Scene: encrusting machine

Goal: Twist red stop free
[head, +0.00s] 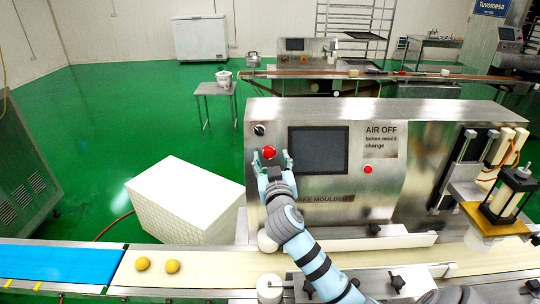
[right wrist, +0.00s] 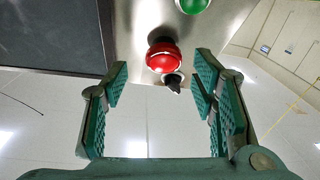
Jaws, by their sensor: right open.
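The red stop (head: 269,152) is a round mushroom button on the left part of the steel machine front. It also shows in the right wrist view (right wrist: 163,57), in line with the gap between my fingers. My right gripper (head: 271,160) is open, its two fingers (right wrist: 161,72) on either side of the button's line and apart from it. No contact shows; how far the fingertips reach along the button is hard to tell. My left gripper is not in view.
A black selector knob (head: 259,130) sits above the stop; a green button (right wrist: 194,4) shows on its other side in the wrist view. A dark screen (head: 319,150) and a second red button (head: 368,169) lie to the right. A conveyor with yellow balls (head: 142,263) runs in front.

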